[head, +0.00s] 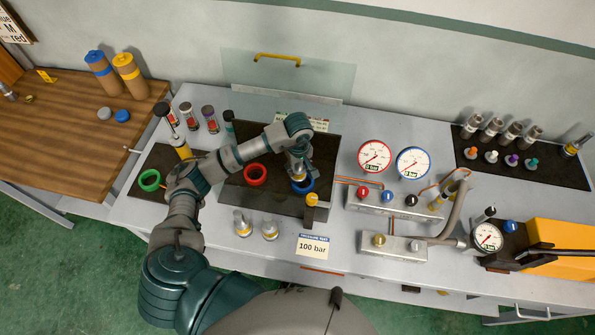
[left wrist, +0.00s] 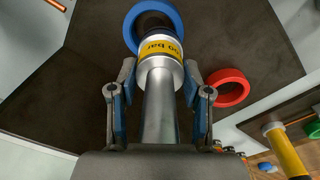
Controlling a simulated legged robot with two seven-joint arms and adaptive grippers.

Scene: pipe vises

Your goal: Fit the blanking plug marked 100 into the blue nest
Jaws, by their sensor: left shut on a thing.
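My left gripper (head: 298,168) is shut on a silver plug with a yellow band (left wrist: 160,48). The band's print reads "00 bar" in the left wrist view, its first part turned out of sight. The plug's far end overlaps the ring's opening in both views. I cannot tell whether it is above the nest or inside it. My right gripper is out of view.
A red ring (head: 256,174) lies left of the blue nest, and a green ring (head: 150,180) farther left. A yellow-topped post (head: 312,200) stands close in front. Gauges and a valve manifold (head: 385,205) are to the right. A "100 bar" card (head: 312,246) lies in front.

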